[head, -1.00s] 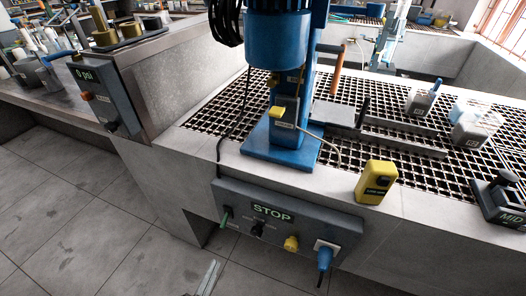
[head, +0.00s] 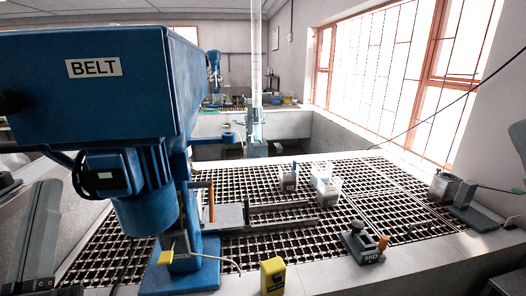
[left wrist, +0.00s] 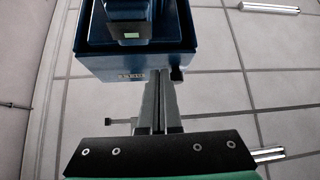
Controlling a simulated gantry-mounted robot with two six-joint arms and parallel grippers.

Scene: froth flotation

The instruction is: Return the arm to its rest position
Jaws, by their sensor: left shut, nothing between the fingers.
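My left gripper (head: 46,190) shows at the lower left edge of the head view, its grey fingers pointing upward, left of the blue flotation machine (head: 90,80) marked BELT. In the left wrist view the two fingers (left wrist: 160,78) lie together, shut and empty. Beyond them there is a dark blue housing (left wrist: 125,65) with a small label; whether the fingers touch it cannot be told, but no contact shows. My right gripper is in neither view.
A grey metal can (head: 443,186) stands at right. The window (head: 390,65) is behind. Light tubes (left wrist: 268,8) show on the panelled surface in the wrist view.

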